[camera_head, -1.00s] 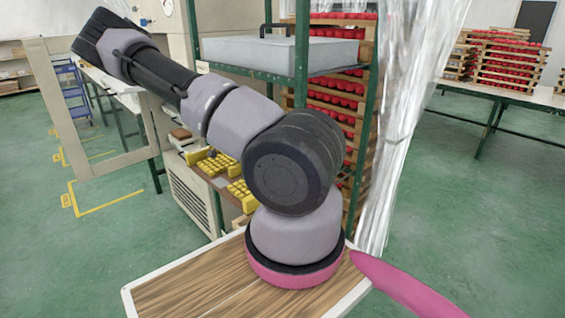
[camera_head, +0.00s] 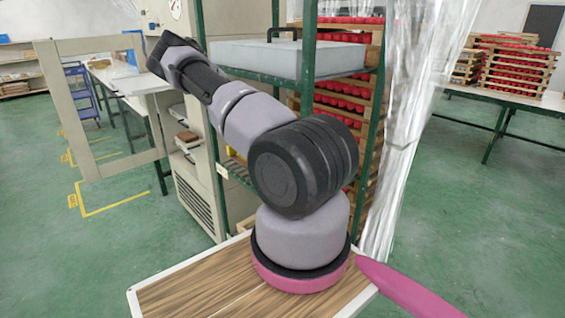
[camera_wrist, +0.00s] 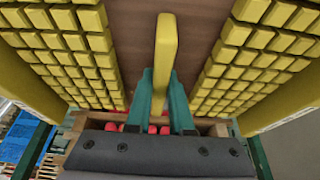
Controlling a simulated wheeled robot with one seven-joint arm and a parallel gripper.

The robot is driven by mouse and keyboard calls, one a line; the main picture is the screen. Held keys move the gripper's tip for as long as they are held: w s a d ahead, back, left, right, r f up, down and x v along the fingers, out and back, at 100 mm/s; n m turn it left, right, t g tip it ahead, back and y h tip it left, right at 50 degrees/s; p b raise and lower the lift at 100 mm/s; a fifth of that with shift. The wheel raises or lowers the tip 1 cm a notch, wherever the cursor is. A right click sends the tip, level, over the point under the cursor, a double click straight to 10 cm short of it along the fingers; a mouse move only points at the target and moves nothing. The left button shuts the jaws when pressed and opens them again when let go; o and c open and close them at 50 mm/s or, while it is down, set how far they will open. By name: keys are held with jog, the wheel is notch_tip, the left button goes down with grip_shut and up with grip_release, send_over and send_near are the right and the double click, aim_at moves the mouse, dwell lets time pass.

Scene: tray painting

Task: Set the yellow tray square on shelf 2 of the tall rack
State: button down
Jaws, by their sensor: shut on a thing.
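In the wrist view, the teal fingers of my gripper (camera_wrist: 163,78) are shut on the upright yellow handle of the yellow tray (camera_wrist: 288,103). The tray has a brown floor, with rows of yellow blocks on both sides of the handle. The tall rack (camera_head: 308,75) has green posts and stands behind my arm. A lower green shelf (camera_head: 238,172) shows beside the arm, partly covered by it. I cannot tell whether the tray touches a shelf.
A grey slab (camera_head: 265,58) with a black handle lies on the rack's upper shelf. Stacked wooden trays with red pieces (camera_head: 340,100) stand behind the rack. Clear plastic sheeting (camera_head: 405,130) hangs at its right. My wooden deck is bare. Green floor lies open on both sides.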

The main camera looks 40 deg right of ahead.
jog(key=shift+a+x, duration=0.2)
jog(key=shift+x, duration=1.55)
jog(key=shift+f, duration=0.15)
jog(key=c, duration=0.8)
grip_release()
jog(key=shift+f, duration=0.1)
